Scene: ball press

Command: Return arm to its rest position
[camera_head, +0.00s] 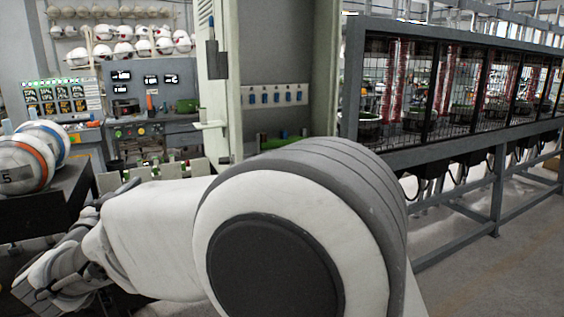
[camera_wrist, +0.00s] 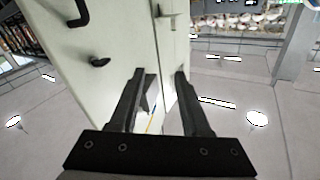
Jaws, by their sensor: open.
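My white and grey arm fills the lower middle of the head view, bent and reaching to the left. Its far end at the lower left of that view is partly cut off and my fingers cannot be made out there. In the wrist view my gripper (camera_wrist: 160,95) shows two dark fingers standing apart with nothing between them. Behind the fingers is a pale cabinet (camera_wrist: 105,60) with dark handles, at a distance I cannot judge.
At left in the head view, balls (camera_head: 22,165) with orange and blue bands sit on a dark stand (camera_head: 50,205). A control bench (camera_head: 150,130) and a tall pale cabinet (camera_head: 275,60) stand behind. A caged machine row (camera_head: 450,85) runs along the right; floor (camera_head: 500,260) is clear at lower right.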

